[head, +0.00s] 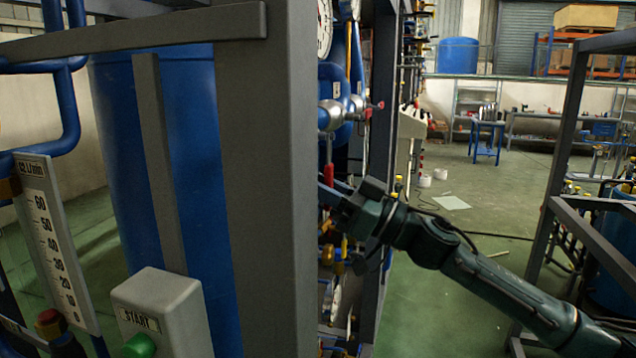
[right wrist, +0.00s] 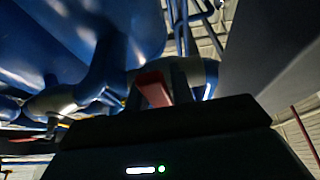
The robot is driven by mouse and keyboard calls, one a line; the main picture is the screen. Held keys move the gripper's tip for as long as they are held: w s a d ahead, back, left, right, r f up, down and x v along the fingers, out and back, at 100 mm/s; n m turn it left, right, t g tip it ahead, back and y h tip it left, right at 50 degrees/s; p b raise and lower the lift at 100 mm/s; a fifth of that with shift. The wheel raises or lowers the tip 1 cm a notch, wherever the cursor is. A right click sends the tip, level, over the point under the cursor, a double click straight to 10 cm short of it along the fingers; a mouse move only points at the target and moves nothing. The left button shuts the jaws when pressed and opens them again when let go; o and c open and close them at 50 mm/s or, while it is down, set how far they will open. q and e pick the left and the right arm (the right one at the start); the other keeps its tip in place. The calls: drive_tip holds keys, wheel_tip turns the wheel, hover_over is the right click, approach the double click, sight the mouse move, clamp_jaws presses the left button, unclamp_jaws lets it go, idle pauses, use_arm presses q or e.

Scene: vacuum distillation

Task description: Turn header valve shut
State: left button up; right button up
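A red valve lever (head: 328,172) shows in the head view, just right of the grey frame post, below a silver valve body (head: 330,115) on blue piping. My right gripper (head: 325,187) comes in from the right with its fingertips at the lower end of this lever; the post partly hides them. In the right wrist view a red lever (right wrist: 152,88) stands just beyond the gripper's dark body, beside a dark finger. I cannot tell whether the fingers touch or hold it. My left gripper is in neither view.
The wide grey post (head: 262,180) stands close on the left of my right gripper. A blue tank (head: 185,200), a flow scale (head: 52,235) and a START button box (head: 160,310) are further left. Green floor (head: 430,290) is open to the right.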

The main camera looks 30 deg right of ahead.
drive_tip(key=o, duration=0.4)
drive_tip(key=shift+c, duration=0.2)
drive_tip(key=shift+d, duration=0.1)
drive_tip(key=b+v, duration=0.2)
drive_tip(key=v, duration=1.1)
drive_tip(key=shift+s, duration=0.15)
